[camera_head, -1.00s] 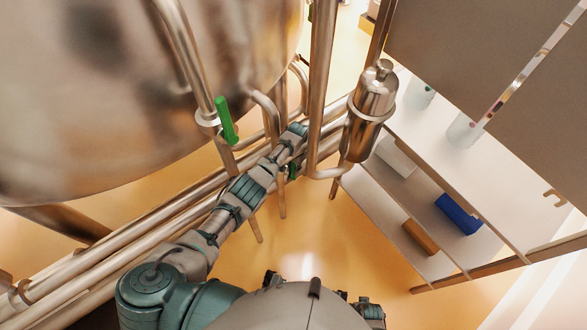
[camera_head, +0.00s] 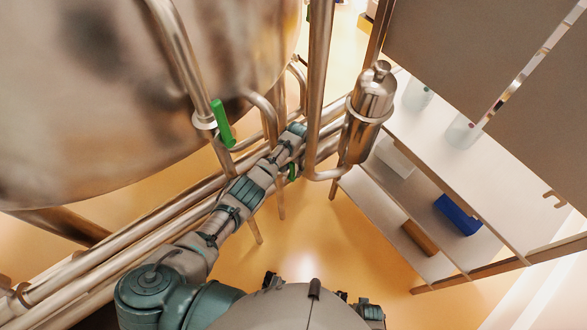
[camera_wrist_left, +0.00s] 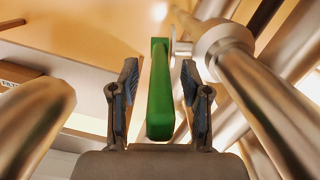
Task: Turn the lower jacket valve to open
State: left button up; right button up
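A green valve handle (camera_wrist_left: 160,95) stands upright between the two fingers of my left gripper (camera_wrist_left: 160,75) in the left wrist view. The fingers are open, with a gap visible on each side of the handle. In the head view only a small piece of a green handle (camera_head: 292,171) shows beside the end of my left arm, low among the pipes. The gripper's fingers cannot be made out there. A second green handle (camera_head: 221,122) sits higher up on a pipe near the vessel. My right gripper is not in view.
The large steel vessel (camera_head: 120,90) fills the upper left. Steel pipes (camera_head: 120,240) run diagonally beside my left arm, and an upright pipe (camera_head: 319,80) and a metal canister (camera_head: 370,105) stand close right of its end. Shelves with a blue box (camera_head: 458,215) stand further right.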

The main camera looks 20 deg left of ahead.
pick_arm(q)
jog(key=shift+s+r, duration=0.1)
jog(key=shift+r, duration=0.05)
jog(key=shift+r, duration=0.4)
notch_tip(320, 180, up, 11)
jog(key=w, duration=0.1)
jog(key=shift+w+d, duration=0.25)
jog(key=shift+f, duration=0.2)
